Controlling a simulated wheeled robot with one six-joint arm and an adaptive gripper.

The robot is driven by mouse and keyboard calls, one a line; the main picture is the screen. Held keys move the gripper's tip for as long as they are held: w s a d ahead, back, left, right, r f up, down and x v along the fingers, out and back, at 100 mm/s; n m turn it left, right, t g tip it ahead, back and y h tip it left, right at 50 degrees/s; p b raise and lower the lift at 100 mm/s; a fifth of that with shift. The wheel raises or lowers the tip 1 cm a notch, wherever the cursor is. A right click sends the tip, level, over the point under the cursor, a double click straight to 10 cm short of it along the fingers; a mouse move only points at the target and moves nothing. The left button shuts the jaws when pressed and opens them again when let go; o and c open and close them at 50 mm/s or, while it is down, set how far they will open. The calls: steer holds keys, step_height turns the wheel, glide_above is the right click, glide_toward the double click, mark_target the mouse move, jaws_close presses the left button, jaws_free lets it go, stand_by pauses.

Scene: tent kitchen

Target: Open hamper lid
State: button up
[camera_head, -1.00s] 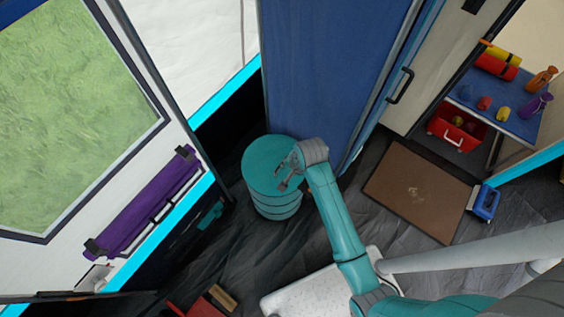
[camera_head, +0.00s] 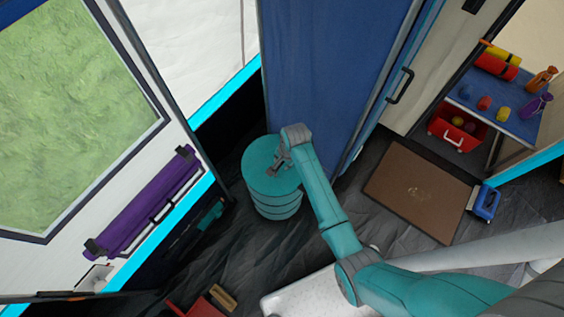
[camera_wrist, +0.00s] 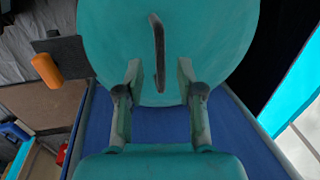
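The hamper (camera_head: 275,203) is a round teal drum with ribbed sides, standing on the dark floor left of a blue panel. Its flat lid (camera_head: 262,152) is on top, closed. In the wrist view the lid (camera_wrist: 225,30) fills the upper middle, with a thin dark handle (camera_wrist: 158,50) standing out from it. My gripper (camera_wrist: 160,76) is open, one finger on each side of the handle's lower end, with gaps to both fingers. In the head view my gripper (camera_head: 274,169) is over the lid's middle; its fingers hide the handle there.
The tall blue panel (camera_head: 320,80) stands close behind and right of the hamper. A purple roll (camera_head: 145,205) hangs at left. A brown mat (camera_head: 415,195) lies right. In the wrist view an orange cylinder (camera_wrist: 46,68) sits left of the lid.

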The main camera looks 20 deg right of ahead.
steer(key=shift+w+a+f, duration=0.1)
steer(key=shift+w+f, duration=0.1)
steer(key=shift+f, duration=0.75)
jaws_close()
steer(key=shift+r, duration=0.1)
